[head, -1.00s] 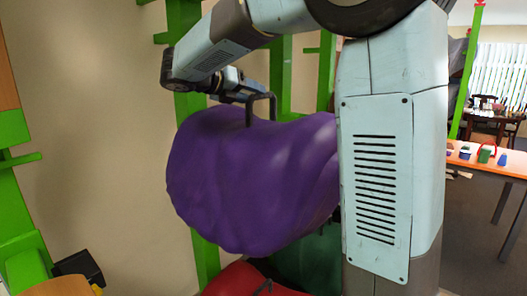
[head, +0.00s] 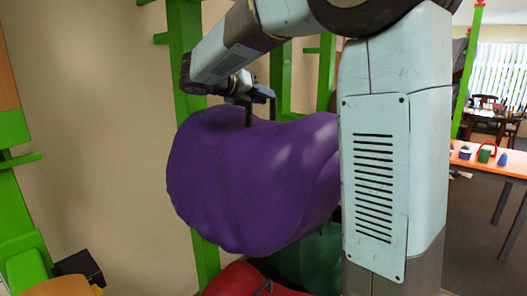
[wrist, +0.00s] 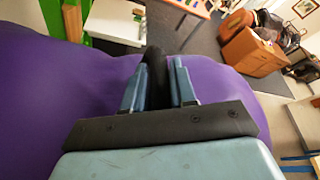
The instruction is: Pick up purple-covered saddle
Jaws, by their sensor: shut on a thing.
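The purple-covered saddle (head: 250,185) is a large rounded bundle in the middle of the head view, in front of green posts. My gripper (head: 261,108) is at its top edge, coming from above. In the wrist view the purple cover (wrist: 50,100) spreads on both sides of my gripper (wrist: 160,80). The two fingers are closed on a dark upright part between them, at the saddle's top. The saddle's right end is hidden behind my arm in the head view, and what is under it is partly hidden.
A red-covered thing (head: 245,280) and a dark green one (head: 310,258) are below the purple saddle. Green posts with pegs (head: 183,60) stand behind, close to the wall. A green frame (head: 20,215) is at the left. An orange table (head: 490,163) with small items is at the far right.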

